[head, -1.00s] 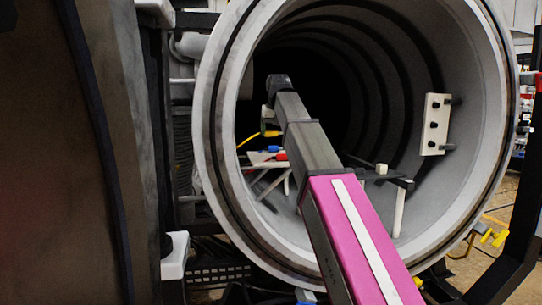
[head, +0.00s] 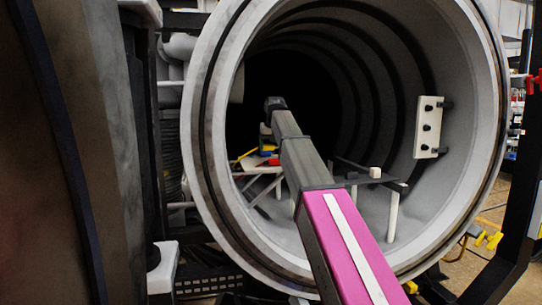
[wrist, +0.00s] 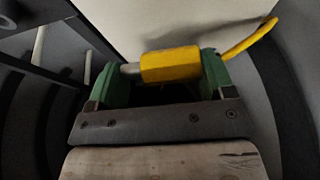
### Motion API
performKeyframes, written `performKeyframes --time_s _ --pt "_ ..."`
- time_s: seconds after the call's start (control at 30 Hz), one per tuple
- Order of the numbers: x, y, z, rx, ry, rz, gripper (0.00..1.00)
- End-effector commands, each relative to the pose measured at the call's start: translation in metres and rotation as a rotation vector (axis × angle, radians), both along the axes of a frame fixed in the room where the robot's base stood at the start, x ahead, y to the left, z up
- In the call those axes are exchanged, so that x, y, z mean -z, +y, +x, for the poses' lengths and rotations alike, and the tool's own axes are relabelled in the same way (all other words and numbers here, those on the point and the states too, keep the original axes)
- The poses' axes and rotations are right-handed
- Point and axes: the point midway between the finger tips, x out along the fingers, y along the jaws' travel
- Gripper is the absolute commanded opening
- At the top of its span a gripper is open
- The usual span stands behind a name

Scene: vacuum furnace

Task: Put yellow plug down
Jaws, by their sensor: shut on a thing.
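The yellow plug (wrist: 170,65) lies crosswise between the green fingers of my gripper (wrist: 160,72) in the wrist view. Its grey metal end points left and its yellow cable (wrist: 250,38) runs off to the upper right. My gripper is shut on the plug. A pale flat surface (wrist: 180,20) fills the view just beyond the plug. I cannot tell whether the plug touches it. In the head view the arm reaches into the round chamber, and yellow (head: 268,148) shows beside its end, low over the white platform. The arm hides most of the gripper there.
A dark bar on white posts (head: 393,213) stands to the right. A white plate with dark knobs (head: 429,127) is on the chamber's right wall.

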Motion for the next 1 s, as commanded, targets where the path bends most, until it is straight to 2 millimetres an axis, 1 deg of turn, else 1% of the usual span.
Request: performKeyframes --time_s 0.03,0.17,0.43,0.73,1.0 --pt "0.001 -0.001 0.003 0.000 0.000 0.000 0.49" --pt "0.009 -0.001 0.003 0.000 0.001 0.000 0.49" --pt "0.042 -0.001 0.002 0.000 0.002 0.000 0.49" --pt "0.043 -0.001 0.003 0.000 0.001 0.000 0.49" --pt "0.051 -0.001 0.002 0.000 0.002 0.000 0.49"
